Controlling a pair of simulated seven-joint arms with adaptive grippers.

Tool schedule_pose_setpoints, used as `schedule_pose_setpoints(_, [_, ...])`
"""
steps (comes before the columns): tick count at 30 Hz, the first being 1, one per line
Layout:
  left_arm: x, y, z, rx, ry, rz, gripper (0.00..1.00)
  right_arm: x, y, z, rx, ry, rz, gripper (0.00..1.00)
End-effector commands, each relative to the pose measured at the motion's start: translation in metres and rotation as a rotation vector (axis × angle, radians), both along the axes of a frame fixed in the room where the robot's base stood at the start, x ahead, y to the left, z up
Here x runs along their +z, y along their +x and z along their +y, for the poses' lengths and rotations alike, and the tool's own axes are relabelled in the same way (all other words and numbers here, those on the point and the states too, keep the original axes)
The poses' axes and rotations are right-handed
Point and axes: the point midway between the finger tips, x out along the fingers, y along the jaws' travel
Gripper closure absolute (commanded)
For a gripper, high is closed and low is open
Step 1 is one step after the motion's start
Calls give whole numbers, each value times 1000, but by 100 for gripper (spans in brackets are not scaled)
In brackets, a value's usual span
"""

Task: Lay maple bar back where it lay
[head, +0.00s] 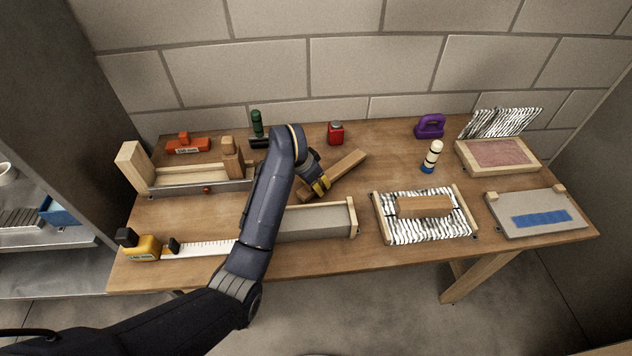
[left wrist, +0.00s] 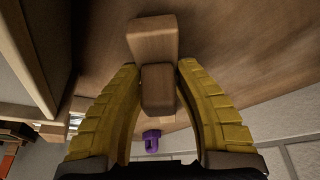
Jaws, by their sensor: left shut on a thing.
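A plain brown wooden bar, which I take to be the maple bar (head: 345,174), lies at a slant in the middle of the head view. My left gripper (head: 321,185) is shut on it near its lower left end. In the left wrist view, the yellow fingers (left wrist: 160,68) have the bar (left wrist: 157,90) between their tips. A second wood face shows just above it there; I cannot tell whether it is the same bar. I cannot tell whether the bar touches the table. My right gripper is not in view.
A long grey-topped block (head: 315,222) lies in front of the bar. A striped tray (head: 384,232) with a wooden block (head: 424,206) stands to the right. A red container (head: 336,132) stands behind. Bare tabletop (head: 385,160) shows right of the bar.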

Motion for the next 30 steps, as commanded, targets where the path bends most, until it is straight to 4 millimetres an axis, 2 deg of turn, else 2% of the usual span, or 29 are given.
schedule_pose_setpoints(30, [-8,0,0,0,-1,-1,100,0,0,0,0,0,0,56])
